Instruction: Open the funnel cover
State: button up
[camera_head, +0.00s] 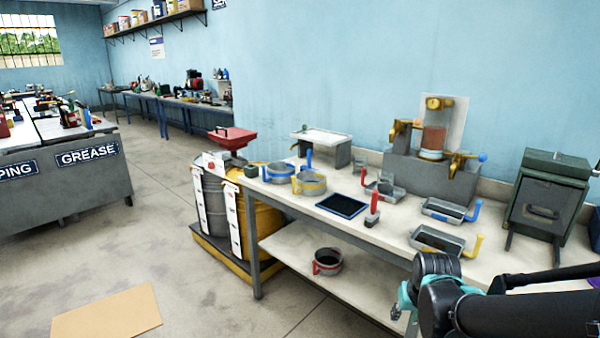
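A red funnel cover (231,137) sits at the top of a drum at the left end of the workbench. It lies roughly level and looks closed; what is under it is hidden. My gripper (403,304), with teal parts, is at the lower right by the front edge of the bench, far from the cover. It is small and partly hidden by my dark arm, so its finger opening cannot be made out.
A grey drum (212,200) and a yellow drum (266,235) stand on a yellow-edged pallet (222,262). The workbench (385,232) carries jugs, trays and a dispenser (432,165). Cardboard (108,312) lies on the otherwise open floor at left.

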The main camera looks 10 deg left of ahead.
aim_at(231, 133)
jog(key=i+j, duration=0.2)
jog(key=j, duration=0.2)
jog(key=i+j, duration=0.25)
jog(key=j, duration=0.15)
jog(key=i+j, duration=0.2)
jog(key=j, duration=0.2)
jog(key=i+j, duration=0.25)
jog(key=j, duration=0.15)
jog(key=i+j, duration=0.2)
jog(key=j, duration=0.2)
